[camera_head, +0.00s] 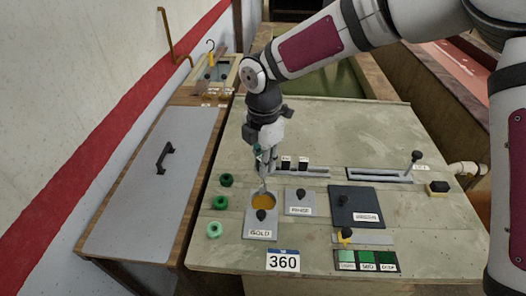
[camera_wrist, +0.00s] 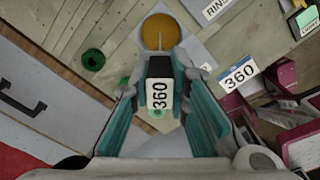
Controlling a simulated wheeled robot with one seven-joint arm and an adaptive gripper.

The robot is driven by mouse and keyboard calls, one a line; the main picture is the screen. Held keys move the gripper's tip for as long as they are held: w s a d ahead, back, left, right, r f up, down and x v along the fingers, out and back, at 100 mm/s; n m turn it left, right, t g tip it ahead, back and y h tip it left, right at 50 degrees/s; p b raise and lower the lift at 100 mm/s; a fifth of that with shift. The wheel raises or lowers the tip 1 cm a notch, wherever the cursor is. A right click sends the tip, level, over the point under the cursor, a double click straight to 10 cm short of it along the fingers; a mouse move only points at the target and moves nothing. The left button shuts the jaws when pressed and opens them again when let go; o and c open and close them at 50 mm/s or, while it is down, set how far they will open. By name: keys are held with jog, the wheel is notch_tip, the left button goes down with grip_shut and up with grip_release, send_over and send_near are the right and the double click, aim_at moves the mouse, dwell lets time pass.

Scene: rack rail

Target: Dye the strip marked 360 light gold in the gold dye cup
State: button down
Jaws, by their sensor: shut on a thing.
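My gripper (camera_wrist: 160,100) is shut on the tag of a strip; the tag (camera_wrist: 159,94) is pale with a dark end and reads 360. In the head view my gripper (camera_head: 264,168) is just above and behind the gold dye cup (camera_head: 263,203). The cup is uncovered and shows orange-gold liquid; it also shows ahead of the jaws in the wrist view (camera_wrist: 160,31). A thin line shows against the liquid there, but I cannot tell whether the strip touches it. A plate labelled GOLD (camera_head: 260,228) with a black knob lies at the cup's front.
The RINSE lid (camera_head: 300,201) and GREEN lid (camera_head: 357,205) are to the right, both with black knobs. Green rings (camera_head: 214,230) lie left of the cup. A 360 card (camera_head: 283,261) and green swatches (camera_head: 366,260) are at the front. Slotted rails (camera_head: 380,175) lie behind.

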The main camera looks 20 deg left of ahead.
aim_at(263, 184)
jog(key=shift+f, duration=0.25)
jog(key=shift+f+b, duration=2.15)
jog(key=shift+f, duration=2.95)
jog(key=shift+r, duration=0.1)
